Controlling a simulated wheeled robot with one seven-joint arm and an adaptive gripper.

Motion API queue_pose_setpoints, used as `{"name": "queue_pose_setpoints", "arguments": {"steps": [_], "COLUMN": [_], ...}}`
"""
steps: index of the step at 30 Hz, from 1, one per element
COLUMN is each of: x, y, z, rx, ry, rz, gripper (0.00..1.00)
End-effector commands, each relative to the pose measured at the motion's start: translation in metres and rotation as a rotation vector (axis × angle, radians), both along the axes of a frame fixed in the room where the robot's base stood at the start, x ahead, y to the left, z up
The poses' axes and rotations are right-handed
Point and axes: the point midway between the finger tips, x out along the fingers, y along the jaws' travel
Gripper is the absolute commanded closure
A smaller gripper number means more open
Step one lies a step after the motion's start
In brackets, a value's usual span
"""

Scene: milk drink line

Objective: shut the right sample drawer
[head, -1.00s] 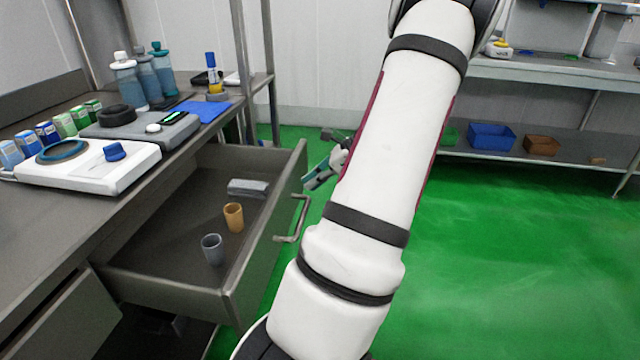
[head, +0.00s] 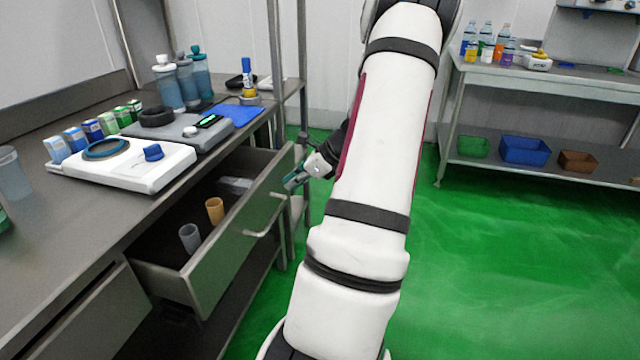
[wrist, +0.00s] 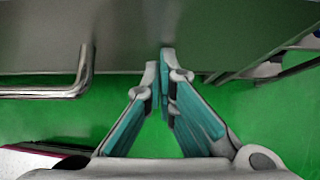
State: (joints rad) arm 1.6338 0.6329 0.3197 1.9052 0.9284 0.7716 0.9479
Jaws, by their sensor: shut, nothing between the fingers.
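The right sample drawer (head: 226,256) is partly open under the bench, with its grey front facing my arm and a bar handle (head: 268,222) on it. Inside are an orange cup (head: 215,210), a grey cup (head: 190,238) and a grey block. My gripper (head: 292,184) is shut and empty at the drawer front, beyond the handle in the head view. In the wrist view the closed fingertips (wrist: 166,56) meet the drawer front (wrist: 190,30), seemingly touching it, with the handle (wrist: 80,80) to their left.
The bench top (head: 60,220) holds a white scale (head: 130,172), a grey device, several bottles and small boxes. Another drawer (head: 95,315) at lower left looks shut. A shelf bench with bins (head: 525,150) stands at the back right. Green floor lies clear to the right.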

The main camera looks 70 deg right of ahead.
Motion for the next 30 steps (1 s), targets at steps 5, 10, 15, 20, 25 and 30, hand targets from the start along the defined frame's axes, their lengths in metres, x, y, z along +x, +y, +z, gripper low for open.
{"name": "queue_pose_setpoints", "arguments": {"steps": [5, 10, 15, 20, 25, 30], "x": [0.048, 0.082, 0.104, 0.115, 0.120, 0.121], "y": [0.005, 0.007, 0.008, 0.009, 0.009, 0.010], "z": [0.001, 0.001, 0.001, 0.000, 0.000, 0.001], "rx": [-0.001, -0.001, -0.001, 0.000, -0.001, -0.001], "ry": [-0.001, -0.001, -0.001, 0.000, -0.001, -0.003], "rz": [0.006, 0.004, 0.001, 0.000, 0.001, 0.001], "gripper": [1.00, 1.00, 1.00, 1.00, 1.00, 1.00]}}
